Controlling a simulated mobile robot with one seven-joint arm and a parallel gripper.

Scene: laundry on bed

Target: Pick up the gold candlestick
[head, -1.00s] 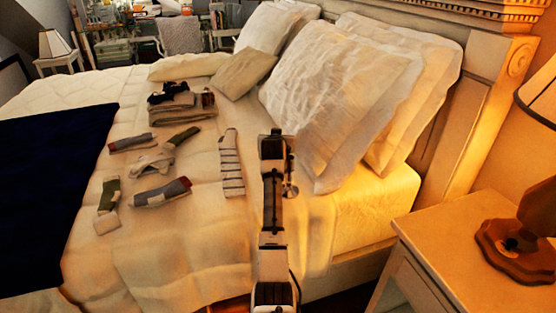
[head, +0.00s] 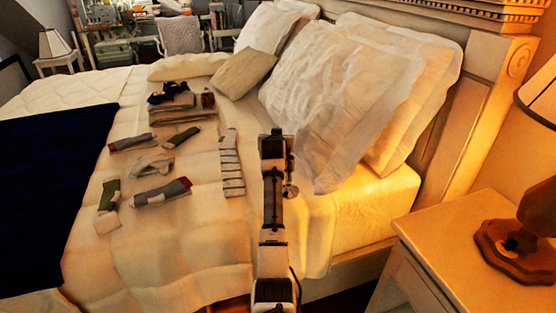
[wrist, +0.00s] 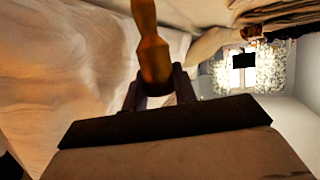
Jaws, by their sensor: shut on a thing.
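The gold candlestick (wrist: 153,55) shows in the wrist view as a golden-brown turned shaft. It runs from the top edge of the picture down between the fingers, and its far end is cut off. My gripper (wrist: 157,88) is shut on it, with one dark finger on each side. In the head view my arm reaches up the middle over the near side of the bed. I cannot make out the candlestick or the fingers there.
The bed (head: 190,255) carries several socks (head: 162,192), a folded pile of clothes (head: 180,105) and large white pillows (head: 340,95). A nightstand (head: 470,240) with a wooden-based lamp (head: 515,245) stands at the right. A dark blue blanket (head: 50,190) lies at the left.

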